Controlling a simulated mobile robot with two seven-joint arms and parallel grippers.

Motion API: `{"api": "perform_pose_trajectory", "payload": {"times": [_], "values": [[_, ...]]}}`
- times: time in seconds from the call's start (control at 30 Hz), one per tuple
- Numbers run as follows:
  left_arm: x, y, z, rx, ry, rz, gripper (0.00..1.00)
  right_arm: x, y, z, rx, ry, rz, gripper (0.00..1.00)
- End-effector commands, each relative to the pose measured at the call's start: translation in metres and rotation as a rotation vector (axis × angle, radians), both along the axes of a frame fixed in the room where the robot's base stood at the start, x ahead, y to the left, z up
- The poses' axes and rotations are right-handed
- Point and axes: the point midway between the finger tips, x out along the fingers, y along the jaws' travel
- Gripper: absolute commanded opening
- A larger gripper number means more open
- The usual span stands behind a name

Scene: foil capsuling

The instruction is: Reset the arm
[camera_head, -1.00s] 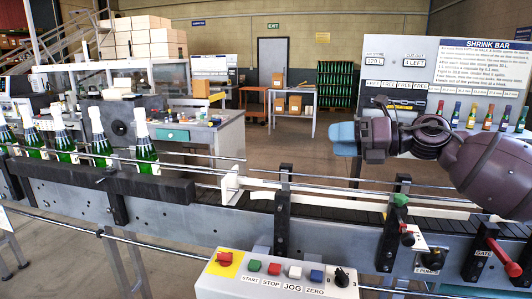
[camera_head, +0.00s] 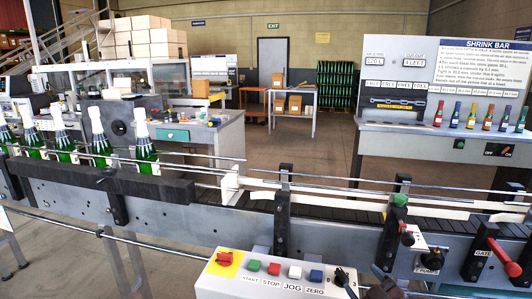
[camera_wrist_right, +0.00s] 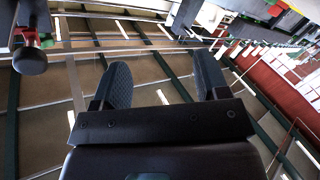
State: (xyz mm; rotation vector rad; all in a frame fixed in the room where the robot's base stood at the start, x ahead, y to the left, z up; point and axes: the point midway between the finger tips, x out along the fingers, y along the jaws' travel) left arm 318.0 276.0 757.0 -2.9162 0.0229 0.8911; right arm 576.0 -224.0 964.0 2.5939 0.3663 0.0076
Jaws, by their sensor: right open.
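My right gripper (camera_head: 362,281) is only partly in the head view, low at the bottom edge, in front of the conveyor and by the right end of the button box (camera_head: 277,281). In the right wrist view my right gripper (camera_wrist_right: 163,76) has its two dark fingers spread, with nothing between them. My left gripper is in neither view. Several green bottles with white foil tops (camera_head: 98,137) stand upright on the left of the conveyor (camera_head: 180,214).
The conveyor runs across the front with guide rails, dark posts (camera_head: 282,213) and a red gate lever (camera_head: 504,256). Behind it on the right is the shrink bar bench (camera_head: 400,130) with small coloured bottles (camera_head: 471,115). Open floor lies between the benches.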

Motion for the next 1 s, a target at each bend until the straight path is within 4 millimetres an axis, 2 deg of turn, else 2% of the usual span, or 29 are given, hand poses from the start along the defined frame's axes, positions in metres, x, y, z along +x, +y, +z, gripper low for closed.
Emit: {"api": "perform_pose_trajectory", "payload": {"times": [0.03, 0.2, 0.37, 0.5, 0.6, 0.7, 0.8, 1.0], "values": [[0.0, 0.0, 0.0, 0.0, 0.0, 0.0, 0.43, -0.017, -0.005, -0.022, 0.049, 0.061, -0.03, 0.68], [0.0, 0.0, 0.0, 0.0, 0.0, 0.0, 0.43, -0.07, -0.02, -0.079, 0.18, 0.215, -0.127, 0.68], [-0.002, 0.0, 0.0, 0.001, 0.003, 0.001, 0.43, -0.127, -0.034, -0.126, 0.267, 0.331, -0.225, 0.68], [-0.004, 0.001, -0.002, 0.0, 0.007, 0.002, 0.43, -0.181, -0.045, -0.164, 0.311, 0.431, -0.315, 0.68], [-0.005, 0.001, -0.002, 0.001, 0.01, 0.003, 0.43, -0.216, -0.048, -0.185, 0.33, 0.494, -0.362, 0.68], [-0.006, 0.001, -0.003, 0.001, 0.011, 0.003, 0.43, -0.241, -0.049, -0.199, 0.339, 0.539, -0.39, 0.68], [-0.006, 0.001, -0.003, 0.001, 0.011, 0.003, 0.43, -0.256, -0.051, -0.206, 0.337, 0.565, -0.404, 0.68], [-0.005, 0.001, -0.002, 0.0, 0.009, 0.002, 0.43, -0.262, -0.052, -0.209, 0.334, 0.576, -0.408, 0.68]]}}
